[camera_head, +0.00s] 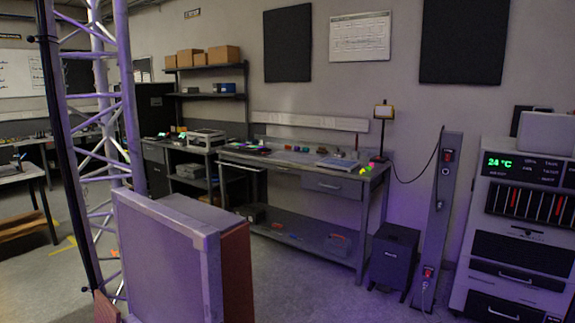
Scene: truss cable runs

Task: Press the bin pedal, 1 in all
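I cannot make out a bin pedal in the head view. A dark grey box-shaped unit (395,257) with a small light label stands on the floor at the right end of the workbench. It may be a bin, but I cannot tell, and no pedal shows clearly on it. Neither of my grippers is in view.
A truss tower (103,150) and a large grey panelled case (160,262) stand close in front at left. A workbench (300,168) lines the back wall. A grey post (436,215) and a white equipment cabinet (516,220) stand at right. Floor between case and cabinet looks clear.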

